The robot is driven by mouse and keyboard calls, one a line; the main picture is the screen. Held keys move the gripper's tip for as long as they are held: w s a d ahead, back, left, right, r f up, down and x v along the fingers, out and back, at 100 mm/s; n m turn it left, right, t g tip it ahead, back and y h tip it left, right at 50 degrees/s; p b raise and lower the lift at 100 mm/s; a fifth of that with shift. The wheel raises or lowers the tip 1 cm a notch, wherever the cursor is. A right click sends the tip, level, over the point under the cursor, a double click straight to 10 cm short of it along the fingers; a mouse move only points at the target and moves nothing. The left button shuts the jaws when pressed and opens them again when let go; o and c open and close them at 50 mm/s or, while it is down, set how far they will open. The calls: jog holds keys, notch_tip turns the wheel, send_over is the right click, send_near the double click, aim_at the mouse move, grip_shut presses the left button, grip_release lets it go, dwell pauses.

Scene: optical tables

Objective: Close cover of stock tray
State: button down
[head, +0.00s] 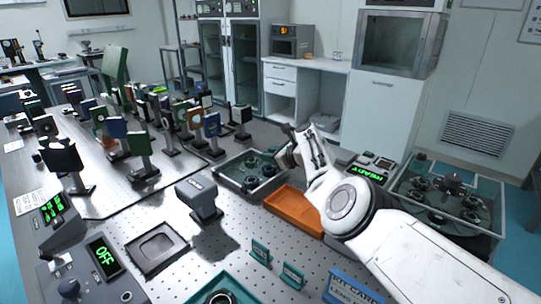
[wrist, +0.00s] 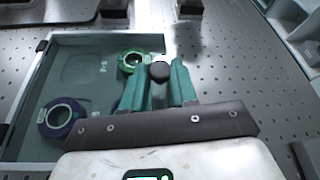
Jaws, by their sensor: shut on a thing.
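The stock tray (head: 226,181) is a grey, pale-rimmed box with a teal-grey inside, right of the table's middle. It also shows in the wrist view (wrist: 42,85), holding a green-rimmed ring (wrist: 131,62) and a purple-rimmed ring (wrist: 62,117). My gripper (head: 284,158) is at the tray's right side. In the wrist view its teal fingers (wrist: 160,82) are shut on a black round knob (wrist: 159,72) near the tray's right edge. A cover panel cannot be clearly made out, and the knob's attachment is hidden.
An orange tray (head: 293,210) lies just in front of my gripper. A device reading READY (head: 364,172) and a clear-walled box (head: 471,209) stand to the right. Several mounted optics (head: 212,126) crowd the left and back. A grey scanner-like device (head: 199,193) stands in front.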

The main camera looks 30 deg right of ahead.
jog(key=c, duration=0.9)
grip_release()
jog(key=shift+d+f, duration=0.2)
jog(key=shift+d, duration=0.15)
jog(key=shift+f, duration=0.1)
jog(key=shift+s+a+f, duration=0.1)
jog(key=shift+a+f, duration=0.1)
jog(key=shift+a, duration=0.1)
jog(key=shift+s+r+p, duration=0.5)
jog(key=shift+r+p, duration=0.05)
jog(key=shift+p, duration=0.65)
jog(key=shift+p+v, duration=0.85)
jog(key=shift+p, duration=0.3)
jog(key=shift+d+p+v, duration=0.2)
jog(key=shift+p+v, duration=0.35)
jog(key=shift+v, duration=1.45)
jog(key=shift+d+p+v, duration=0.2)
jog(key=shift+p+v, duration=0.3)
jog(key=shift+v, duration=1.5)
jog(key=shift+w+r, duration=0.15)
jog(key=shift+r, duration=0.05)
